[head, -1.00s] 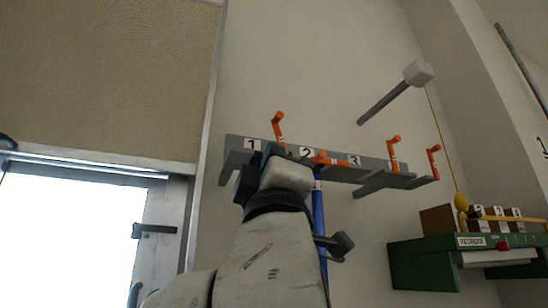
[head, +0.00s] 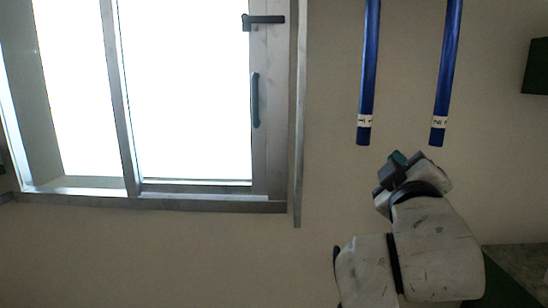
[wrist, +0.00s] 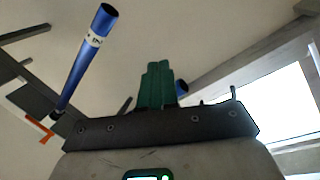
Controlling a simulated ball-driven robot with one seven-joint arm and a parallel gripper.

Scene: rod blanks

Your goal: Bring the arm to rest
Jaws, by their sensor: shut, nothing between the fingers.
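My gripper (head: 398,158) is in the lower right of the head view, just below the lower ends of two blue rods. In the wrist view its green fingers (wrist: 155,84) are together with nothing between them. The left blue rod (head: 369,70) and the right blue rod (head: 447,70) hang upright, each with a white label near its lower end. Their tops are out of the head view. In the wrist view one blue rod (wrist: 84,62) shows at the left, apart from the fingers; another blue end (wrist: 182,88) is partly hidden behind them.
A window (head: 190,90) with a metal frame and dark handles fills the left of the head view. Green items show at the right edge (head: 536,68) and lower right. In the wrist view a grey rack (wrist: 36,96) with an orange lever (wrist: 40,130) is at the left.

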